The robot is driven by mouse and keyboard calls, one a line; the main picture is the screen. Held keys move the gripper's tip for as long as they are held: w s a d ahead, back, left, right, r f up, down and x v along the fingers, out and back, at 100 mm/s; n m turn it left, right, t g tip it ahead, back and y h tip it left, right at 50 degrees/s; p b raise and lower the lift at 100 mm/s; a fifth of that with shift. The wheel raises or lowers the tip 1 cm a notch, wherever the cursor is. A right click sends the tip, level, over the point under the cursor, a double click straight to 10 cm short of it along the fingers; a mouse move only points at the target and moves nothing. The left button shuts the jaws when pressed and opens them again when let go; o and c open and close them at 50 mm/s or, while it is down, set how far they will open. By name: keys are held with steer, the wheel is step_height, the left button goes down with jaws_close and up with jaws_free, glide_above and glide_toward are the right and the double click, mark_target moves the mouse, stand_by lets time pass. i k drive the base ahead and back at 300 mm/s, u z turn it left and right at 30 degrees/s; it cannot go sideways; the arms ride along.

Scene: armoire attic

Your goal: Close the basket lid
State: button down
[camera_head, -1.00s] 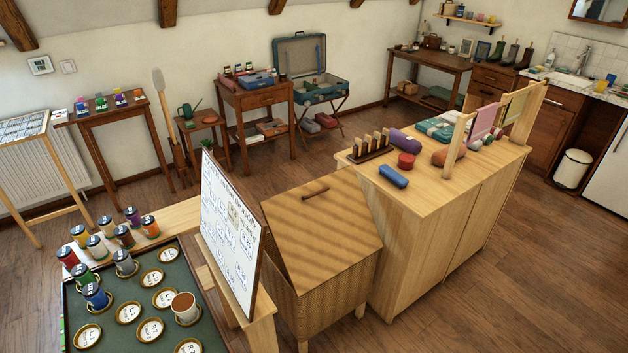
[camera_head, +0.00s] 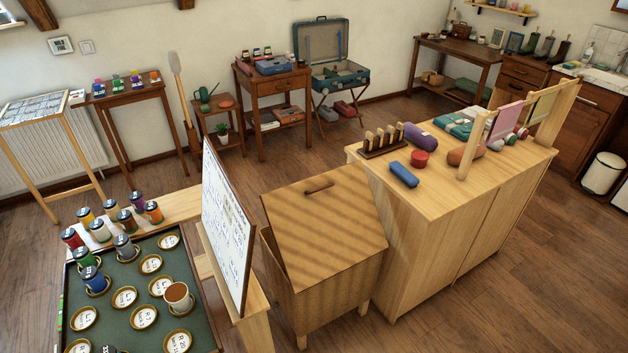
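The basket (camera_head: 330,295) is a woven tan box on short wooden legs, standing in the middle of the floor. Its flat, striped tan lid (camera_head: 330,235) has a small dark bar handle (camera_head: 319,186) near the far edge. The lid looks tilted and partly open: its far edge stands higher than the rim, and a dark wedge-shaped gap shows along the left side. The inside of the basket is mostly hidden. My gripper is not in view.
A wooden cabinet (camera_head: 440,240) with rolls and cloths stands close on the basket's right. A white board (camera_head: 228,225) and a green tray table (camera_head: 125,300) with cans and a cup stand on its left. Open floor (camera_head: 300,150) lies behind it.

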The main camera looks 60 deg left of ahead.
mark_target(323, 225)
steer(key=z, duration=0.75)
steer(key=k, duration=0.15)
steer(key=u, duration=4.15)
steer(key=i, duration=0.6)
steer(key=z, duration=0.05)
